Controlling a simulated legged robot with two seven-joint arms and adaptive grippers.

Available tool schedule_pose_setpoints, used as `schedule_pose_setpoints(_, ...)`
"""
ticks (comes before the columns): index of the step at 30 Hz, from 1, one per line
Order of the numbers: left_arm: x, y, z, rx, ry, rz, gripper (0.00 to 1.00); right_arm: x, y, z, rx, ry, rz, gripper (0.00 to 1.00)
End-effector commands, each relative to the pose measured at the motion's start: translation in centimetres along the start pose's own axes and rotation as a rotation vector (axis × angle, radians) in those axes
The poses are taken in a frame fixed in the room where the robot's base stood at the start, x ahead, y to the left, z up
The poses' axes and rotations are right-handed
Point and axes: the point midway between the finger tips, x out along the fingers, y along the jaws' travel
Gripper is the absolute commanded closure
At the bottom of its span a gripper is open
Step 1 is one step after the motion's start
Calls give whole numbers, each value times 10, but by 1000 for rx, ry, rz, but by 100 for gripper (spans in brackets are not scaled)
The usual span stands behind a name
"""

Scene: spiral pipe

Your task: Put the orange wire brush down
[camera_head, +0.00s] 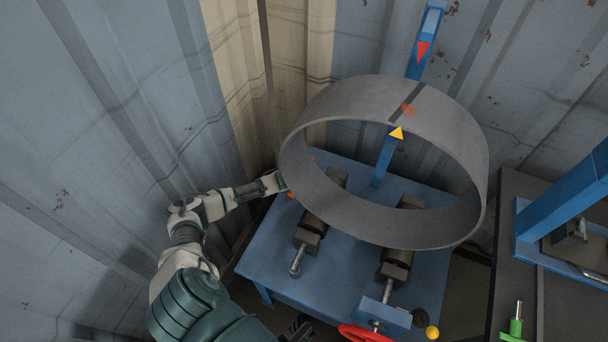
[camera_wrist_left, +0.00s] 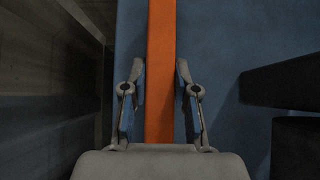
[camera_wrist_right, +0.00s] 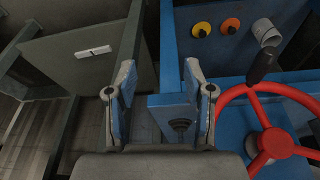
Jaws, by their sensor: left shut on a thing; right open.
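The orange wire brush (camera_wrist_left: 161,28) shows in the left wrist view as a long flat orange bar. It runs between the fingers of my left gripper (camera_wrist_left: 160,68), which is shut on it. Blue table top lies behind the bar; I cannot tell whether they touch. In the head view my left gripper (camera_head: 281,183) is at the left edge of the blue table (camera_head: 265,245), with only small orange bits of the brush (camera_head: 291,195) showing. The bristles are not visible. My right gripper (camera_wrist_right: 160,80) is open and empty, by a blue table corner.
A large grey pipe ring (camera_head: 335,205) rests over dark rollers (camera_head: 312,232) on the blue table. A red handwheel (camera_wrist_right: 272,142) is right of my right gripper. A dark bench (camera_head: 520,200) stands at the right. Corrugated walls (camera_head: 110,120) close in behind and left.

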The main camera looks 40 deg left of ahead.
Motion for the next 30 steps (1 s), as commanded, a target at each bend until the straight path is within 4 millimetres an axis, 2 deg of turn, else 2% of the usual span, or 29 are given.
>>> schedule_pose_setpoints(6,0,0,0,0,1,0,100,-2,0,-1,0,4,0,48)
schedule_pose_setpoints(7,0,0,-1,0,1,1,67,-2,0,-1,0,4,0,48)
schedule_pose_setpoints(9,0,0,-1,0,1,1,49,-2,0,-1,0,4,0,48)
schedule_pose_setpoints(10,0,0,-1,0,1,1,46,-2,0,-1,0,4,0,48)
schedule_pose_setpoints(22,-3,0,1,0,0,1,46,4,0,-1,0,-2,0,48)
schedule_pose_setpoints(26,-12,0,4,0,-2,0,46,21,0,2,-1,-20,1,48)
schedule_pose_setpoints(30,-24,0,5,0,-2,1,46,50,0,10,-2,-51,0,48)
